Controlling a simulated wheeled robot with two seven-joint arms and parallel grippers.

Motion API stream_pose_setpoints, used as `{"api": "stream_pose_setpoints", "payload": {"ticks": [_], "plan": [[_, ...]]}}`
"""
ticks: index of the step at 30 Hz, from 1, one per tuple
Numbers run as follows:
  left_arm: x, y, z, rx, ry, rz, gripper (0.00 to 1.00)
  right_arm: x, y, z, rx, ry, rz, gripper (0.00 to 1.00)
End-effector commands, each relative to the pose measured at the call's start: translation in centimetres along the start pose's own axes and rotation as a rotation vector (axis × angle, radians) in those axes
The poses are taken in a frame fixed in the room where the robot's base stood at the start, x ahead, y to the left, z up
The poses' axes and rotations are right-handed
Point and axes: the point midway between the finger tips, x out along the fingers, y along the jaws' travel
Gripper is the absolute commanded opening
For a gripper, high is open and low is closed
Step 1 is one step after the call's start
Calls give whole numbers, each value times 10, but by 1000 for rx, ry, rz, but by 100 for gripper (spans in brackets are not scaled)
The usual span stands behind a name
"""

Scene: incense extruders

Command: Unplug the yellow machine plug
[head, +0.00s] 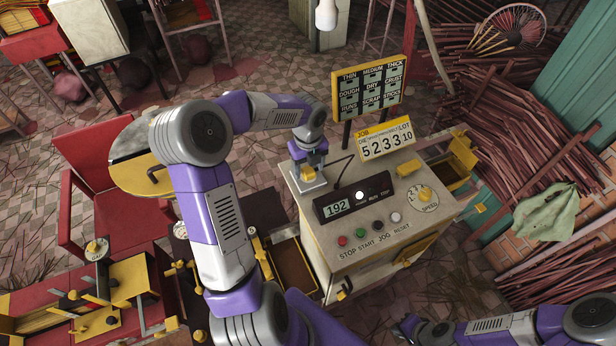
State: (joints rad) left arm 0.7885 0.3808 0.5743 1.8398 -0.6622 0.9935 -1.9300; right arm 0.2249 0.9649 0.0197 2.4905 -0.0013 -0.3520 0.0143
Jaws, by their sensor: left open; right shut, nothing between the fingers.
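The yellow plug (308,174) sits on a pale square socket plate (311,185) at the back left corner of the machine's top. My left gripper (308,165) points down right over the plug, with its jaws open. The arm partly hides the plug, and I cannot tell whether the fingers touch it. My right gripper (404,326) is low at the bottom edge, right of the machine, shut and empty, and only partly visible.
The machine's control panel (353,200) shows 192, with several buttons and a speed dial (423,197) nearby. A job sign (385,138) and a larger board (369,88) stand behind. Stick bundles (480,120) lie right.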

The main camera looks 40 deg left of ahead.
Motion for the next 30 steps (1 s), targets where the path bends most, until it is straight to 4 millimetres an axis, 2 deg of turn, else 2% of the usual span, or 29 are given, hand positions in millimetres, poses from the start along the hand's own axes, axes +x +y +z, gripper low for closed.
{"api": "stream_pose_setpoints", "payload": {"ticks": [1,5,30], "plan": [[7,0,0,1,1,1,64,4,2,0,0,0,0,0],[13,-1,0,1,0,-1,64,7,2,0,0,0,0,0],[12,0,0,0,-1,0,64,1,0,0,0,0,0,0]]}}
